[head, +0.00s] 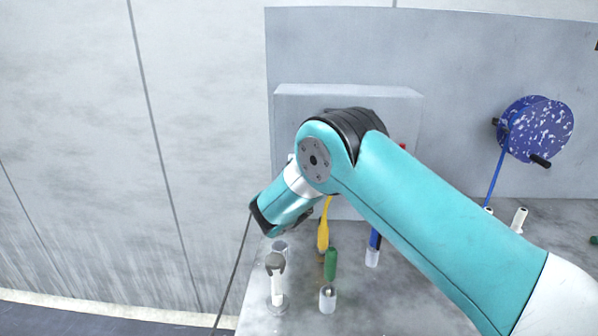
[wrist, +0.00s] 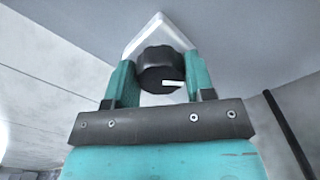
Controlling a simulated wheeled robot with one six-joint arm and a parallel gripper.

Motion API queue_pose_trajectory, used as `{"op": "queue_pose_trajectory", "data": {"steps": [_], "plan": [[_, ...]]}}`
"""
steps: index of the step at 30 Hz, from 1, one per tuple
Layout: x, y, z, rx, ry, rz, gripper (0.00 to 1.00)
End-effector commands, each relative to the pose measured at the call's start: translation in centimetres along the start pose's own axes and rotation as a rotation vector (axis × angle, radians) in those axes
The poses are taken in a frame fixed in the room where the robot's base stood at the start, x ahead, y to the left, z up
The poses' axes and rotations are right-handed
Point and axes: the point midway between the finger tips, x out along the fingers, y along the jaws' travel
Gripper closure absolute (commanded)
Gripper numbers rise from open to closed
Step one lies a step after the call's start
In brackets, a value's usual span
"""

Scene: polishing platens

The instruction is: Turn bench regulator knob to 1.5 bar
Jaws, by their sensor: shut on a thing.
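In the wrist view, a black regulator knob (wrist: 158,66) with a white pointer mark sits between the two teal fingers of my gripper (wrist: 159,80). The fingers are shut on the knob from both sides. The white pointer mark points to the right. A pale plate (wrist: 158,32) shows behind the knob. No scale or numbers can be read. In the head view, my arm covers the knob and the gripper's fingertips, and a grey-white box (head: 345,93) on the back panel shows behind the arm.
Below my arm on the bench (head: 400,300) stand a wrench-like tool (head: 276,275), a green-handled tool (head: 330,264), a yellow-handled tool (head: 323,235) and a blue tool (head: 374,245). A blue speckled reel (head: 540,128) hangs on the back panel (head: 460,70) at right.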

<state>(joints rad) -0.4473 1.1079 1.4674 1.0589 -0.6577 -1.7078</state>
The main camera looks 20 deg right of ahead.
Motion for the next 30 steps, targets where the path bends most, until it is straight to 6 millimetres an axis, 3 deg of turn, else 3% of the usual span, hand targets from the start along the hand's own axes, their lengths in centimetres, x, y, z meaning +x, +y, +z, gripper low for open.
{"op": "queue_pose_trajectory", "data": {"steps": [3, 4, 7, 16, 20, 30], "plan": [[-0.1, -0.1, -0.2, 0.000, 0.004, 0.000, 0.74], [-0.1, -0.1, -0.2, 0.000, 0.004, 0.000, 0.46], [-0.1, -0.1, -0.2, 0.000, 0.003, 0.000, 0.25], [-0.1, -0.1, -0.1, 0.001, 0.002, -0.001, 0.25], [-1.2, -0.1, -0.3, -0.001, 0.003, -0.001, 0.25], [-9.3, -0.2, -0.5, -0.003, 0.006, 0.004, 0.25]]}}
